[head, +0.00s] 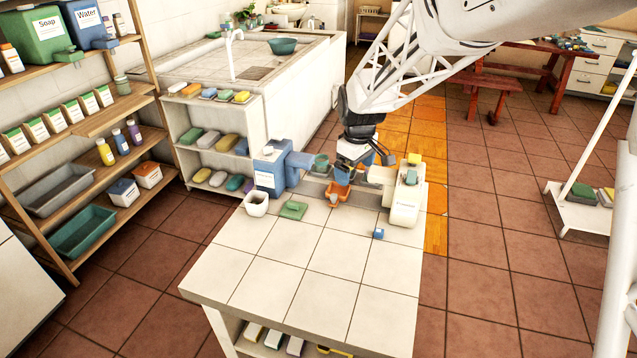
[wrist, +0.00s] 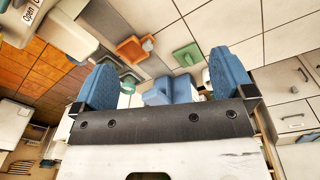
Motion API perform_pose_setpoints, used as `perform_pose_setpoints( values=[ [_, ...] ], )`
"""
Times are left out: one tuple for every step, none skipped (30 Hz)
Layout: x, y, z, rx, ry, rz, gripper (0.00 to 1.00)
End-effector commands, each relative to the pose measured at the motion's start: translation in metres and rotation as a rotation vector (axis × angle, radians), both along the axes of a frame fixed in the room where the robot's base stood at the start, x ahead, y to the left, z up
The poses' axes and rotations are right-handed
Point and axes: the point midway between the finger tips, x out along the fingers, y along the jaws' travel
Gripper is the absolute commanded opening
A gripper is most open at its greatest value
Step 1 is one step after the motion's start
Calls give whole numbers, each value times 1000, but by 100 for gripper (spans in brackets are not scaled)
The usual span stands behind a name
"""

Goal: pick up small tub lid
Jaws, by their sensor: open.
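No piece is plainly marked as the small tub lid. A flat green square piece (head: 293,210), possibly the lid, lies on the tiled counter; in the wrist view it (wrist: 186,54) is beyond my fingers. An orange tub (head: 336,194) stands to its right and shows in the wrist view (wrist: 132,48) with a pale piece at its edge. My gripper (head: 362,150) is above the counter's far end, behind the orange tub. In the wrist view my blue-padded fingers (wrist: 165,82) are wide apart, with nothing gripped between them.
A blue dispenser (head: 270,168) and a white cup (head: 256,203) stand left of the green piece. A cream dispenser (head: 405,200) stands on the right. A blue block (head: 378,233) lies nearer. The counter's front (head: 310,275) is clear.

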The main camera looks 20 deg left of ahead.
Motion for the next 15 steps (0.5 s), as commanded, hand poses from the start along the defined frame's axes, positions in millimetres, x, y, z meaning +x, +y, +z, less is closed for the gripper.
perform_pose_setpoints(
  values=[
    [6, 15, -10, -3, 5, 31, 100],
    [9, 23, -16, -5, 8, 50, 100],
    [13, 34, -22, -7, 10, 76, 100],
    [15, 41, -29, -9, 13, 95, 100],
    [18, 49, -34, -11, 16, 113, 100],
    [21, 61, -42, -14, 18, 140, 100],
    [23, 69, -48, -15, 21, 158, 100],
    [26, 77, -53, -17, 22, 177, 100],
    [28, 88, -61, -19, 26, 203, 100],
    [30, 96, -67, -20, 28, 222, 100],
    [32, 104, -74, -23, 30, 241, 100],
    [34, 115, -82, -25, 34, 265, 100],
    [35, 122, -88, -26, 36, 283, 100],
    [36, 130, -94, -27, 38, 302, 100],
    [37, 139, -101, -29, 40, 322, 100]
  ],
)
